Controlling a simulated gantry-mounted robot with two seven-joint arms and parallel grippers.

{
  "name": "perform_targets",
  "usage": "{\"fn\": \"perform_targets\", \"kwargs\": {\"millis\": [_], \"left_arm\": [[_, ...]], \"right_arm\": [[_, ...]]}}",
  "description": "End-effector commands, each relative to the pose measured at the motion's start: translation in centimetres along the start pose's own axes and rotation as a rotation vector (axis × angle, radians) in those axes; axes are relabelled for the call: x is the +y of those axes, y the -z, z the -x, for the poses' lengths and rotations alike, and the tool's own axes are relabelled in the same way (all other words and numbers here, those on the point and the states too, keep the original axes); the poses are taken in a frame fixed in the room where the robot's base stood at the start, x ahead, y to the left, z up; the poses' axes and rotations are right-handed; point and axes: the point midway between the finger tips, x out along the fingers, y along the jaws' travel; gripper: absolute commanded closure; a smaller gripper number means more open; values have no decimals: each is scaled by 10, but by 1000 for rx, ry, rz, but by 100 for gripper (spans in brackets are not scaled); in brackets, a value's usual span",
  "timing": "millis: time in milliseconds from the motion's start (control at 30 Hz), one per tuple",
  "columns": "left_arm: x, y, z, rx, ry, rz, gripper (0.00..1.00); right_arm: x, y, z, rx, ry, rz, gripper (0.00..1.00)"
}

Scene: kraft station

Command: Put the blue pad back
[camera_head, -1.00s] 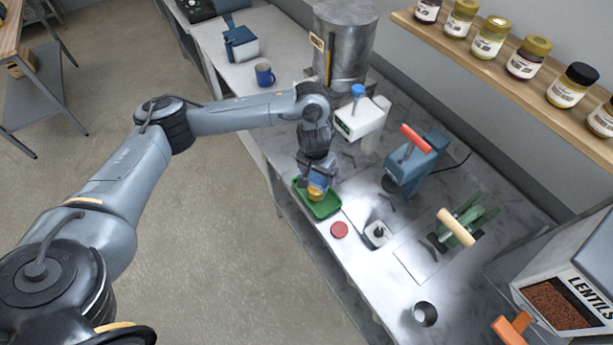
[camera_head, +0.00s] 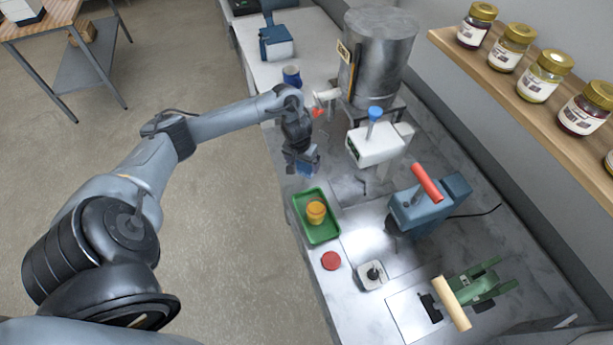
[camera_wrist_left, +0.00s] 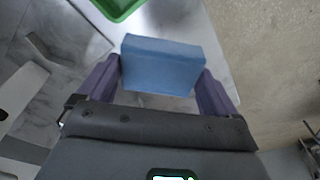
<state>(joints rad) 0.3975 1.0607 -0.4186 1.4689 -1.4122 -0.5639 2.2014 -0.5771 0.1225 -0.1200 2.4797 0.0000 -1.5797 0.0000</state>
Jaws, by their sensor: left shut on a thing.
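My left gripper (camera_head: 302,166) is shut on a blue pad (camera_wrist_left: 162,66), which sits between its two purple fingers in the left wrist view. In the head view the gripper hangs over the counter just beyond the green tray (camera_head: 304,234), and the pad (camera_head: 304,171) shows small below it. I cannot tell how high above the counter the pad is. My right gripper is not in view.
An orange-yellow jar (camera_head: 316,212) stands in the green tray. A red disc (camera_head: 331,260) lies nearby. A white machine with a blue knob (camera_head: 375,146), a blue press with a red handle (camera_head: 427,205) and a metal drum (camera_head: 377,60) stand to the right and behind.

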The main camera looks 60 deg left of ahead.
Motion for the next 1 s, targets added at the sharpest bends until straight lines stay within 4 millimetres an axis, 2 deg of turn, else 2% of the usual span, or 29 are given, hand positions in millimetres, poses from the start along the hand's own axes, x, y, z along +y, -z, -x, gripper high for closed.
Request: {"fn": "perform_targets", "kwargs": {"millis": [33, 200, 467, 700, 1000], "left_arm": [[0, -3, -11, -4, 0, 1, 36], [0, -5, -33, -2, 0, 2, 36], [1, -8, -47, -2, -1, 1, 36], [1, -12, -74, -2, -1, 0, 36], [1, -12, -76, 0, -1, -1, 36]], "right_arm": [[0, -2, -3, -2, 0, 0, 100], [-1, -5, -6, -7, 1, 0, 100], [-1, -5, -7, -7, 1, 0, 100], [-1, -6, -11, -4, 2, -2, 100], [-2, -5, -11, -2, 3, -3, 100]]}}
